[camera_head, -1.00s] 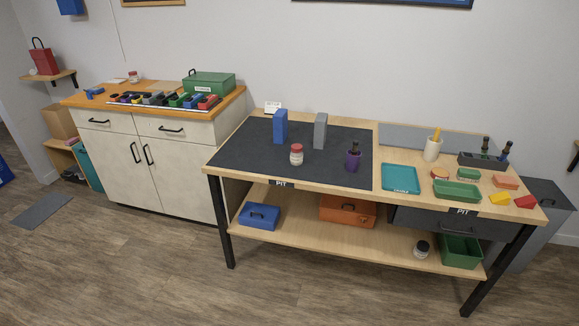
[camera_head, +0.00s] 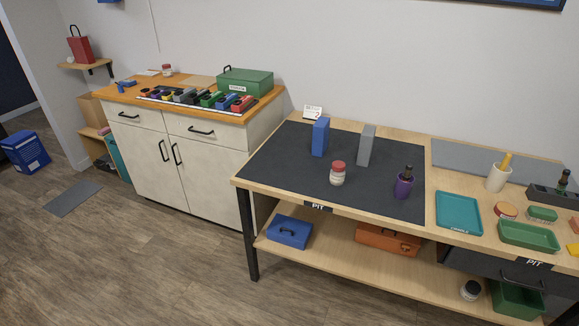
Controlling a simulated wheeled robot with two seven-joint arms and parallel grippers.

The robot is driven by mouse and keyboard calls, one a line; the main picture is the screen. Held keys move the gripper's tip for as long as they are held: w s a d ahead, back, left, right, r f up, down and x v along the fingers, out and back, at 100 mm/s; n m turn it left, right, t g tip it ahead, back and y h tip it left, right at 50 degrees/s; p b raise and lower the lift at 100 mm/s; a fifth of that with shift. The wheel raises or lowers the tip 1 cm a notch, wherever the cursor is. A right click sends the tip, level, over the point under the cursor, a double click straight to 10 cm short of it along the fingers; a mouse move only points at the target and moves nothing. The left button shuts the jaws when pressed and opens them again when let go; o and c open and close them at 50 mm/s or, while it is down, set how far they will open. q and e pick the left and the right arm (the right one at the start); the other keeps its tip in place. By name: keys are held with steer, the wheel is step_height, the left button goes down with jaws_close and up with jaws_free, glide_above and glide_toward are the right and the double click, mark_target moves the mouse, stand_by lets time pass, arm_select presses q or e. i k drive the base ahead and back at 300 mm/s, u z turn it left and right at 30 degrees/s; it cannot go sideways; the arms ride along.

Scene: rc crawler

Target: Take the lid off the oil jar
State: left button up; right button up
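A small white jar with a red lid (camera_head: 338,173) stands upright on the dark mat (camera_head: 275,168) of the workbench, its lid on. A third small jar with a red lid (camera_head: 167,70) stands at the back of the wooden-topped cabinet. Any labels are too small to read, so I cannot tell which one is the oil jar. Neither of my grippers is in view.
Blue (camera_head: 320,137) and grey (camera_head: 366,146) blocks stand behind the mat jar. A purple cup with a dark-handled tool (camera_head: 404,185) stands to its right. A teal tray (camera_head: 459,212) and green tray (camera_head: 528,237) lie farther right. The floor (camera_head: 150,260) before the cabinet is clear.

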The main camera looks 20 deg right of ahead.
mark_target(337, 179)
steer(key=u, duration=0.1)
steer(key=i, duration=0.8)
steer(key=z, duration=0.9)
steer(key=i, duration=0.4)
steer(key=z, duration=0.45)
